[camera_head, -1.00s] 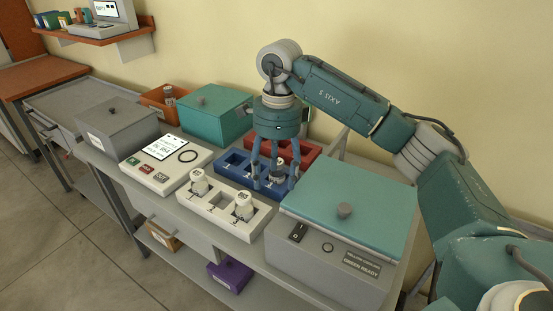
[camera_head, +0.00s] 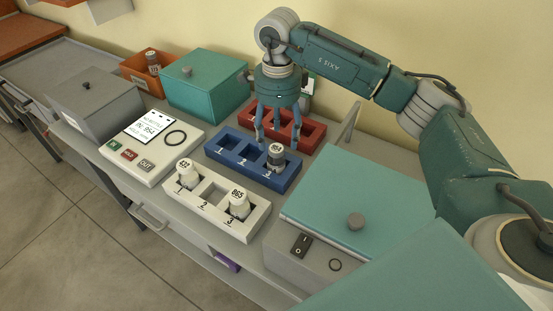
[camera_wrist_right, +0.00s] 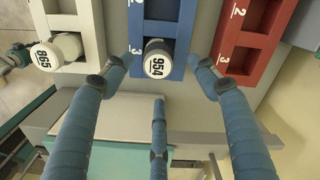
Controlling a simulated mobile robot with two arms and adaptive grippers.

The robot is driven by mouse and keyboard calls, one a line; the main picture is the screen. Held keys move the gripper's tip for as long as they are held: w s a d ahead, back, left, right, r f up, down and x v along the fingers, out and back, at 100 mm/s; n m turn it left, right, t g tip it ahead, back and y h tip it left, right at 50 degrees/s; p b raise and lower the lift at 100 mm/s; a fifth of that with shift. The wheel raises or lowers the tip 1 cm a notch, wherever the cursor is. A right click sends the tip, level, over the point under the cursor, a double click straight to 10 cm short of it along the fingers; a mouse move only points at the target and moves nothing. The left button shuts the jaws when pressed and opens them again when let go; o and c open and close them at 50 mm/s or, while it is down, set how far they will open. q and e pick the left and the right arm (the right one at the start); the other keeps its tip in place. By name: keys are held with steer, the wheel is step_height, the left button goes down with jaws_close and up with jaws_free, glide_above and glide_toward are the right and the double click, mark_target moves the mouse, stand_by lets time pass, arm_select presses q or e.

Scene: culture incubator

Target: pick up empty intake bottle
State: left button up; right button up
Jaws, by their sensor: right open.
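A bottle with a white cap labelled 954 (camera_head: 276,156) stands upright in slot 3 of the blue rack (camera_head: 228,157). In the right wrist view the same bottle (camera_wrist_right: 157,62) shows between my spread fingers. My right gripper (camera_head: 278,139) is open and empty, just above and behind that bottle, apart from it. Its three fingers (camera_wrist_right: 156,90) show in the right wrist view. In the white rack (camera_head: 207,213), one white-capped bottle (camera_head: 186,172) is in slot 1 and another, labelled 865 (camera_head: 238,203), is in slot 3.
A red rack (camera_head: 268,115) stands behind the blue one. A lidded teal-topped machine (camera_head: 345,195) is close on the right. A screen device (camera_head: 150,145), grey box (camera_head: 95,110), teal box (camera_head: 205,90) and orange bin with a bottle (camera_head: 135,64) stand left.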

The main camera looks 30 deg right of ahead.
mark_target(276, 148)
step_height(276, 148, down, 4)
steer(key=shift+s+a+f+p, duration=0.1)
steer(key=shift+a+f+p, duration=0.1)
steer(key=shift+p, duration=0.85)
steer(key=shift+f, duration=0.2)
steer(key=shift+d+f, duration=0.1)
steer(key=shift+f, duration=0.05)
steer(key=shift+c, duration=1.1)
arm_select(q)
steer(key=shift+w+d+r, duration=0.25)
steer(key=shift+w+r, duration=0.35)
steer(key=shift+r, duration=0.05)
steer(key=shift+w+d+r, duration=0.25)
steer(key=shift+w+r, duration=0.3)
steer(key=shift+r, duration=0.05)
arm_select(e)
steer(key=c, duration=0.8)
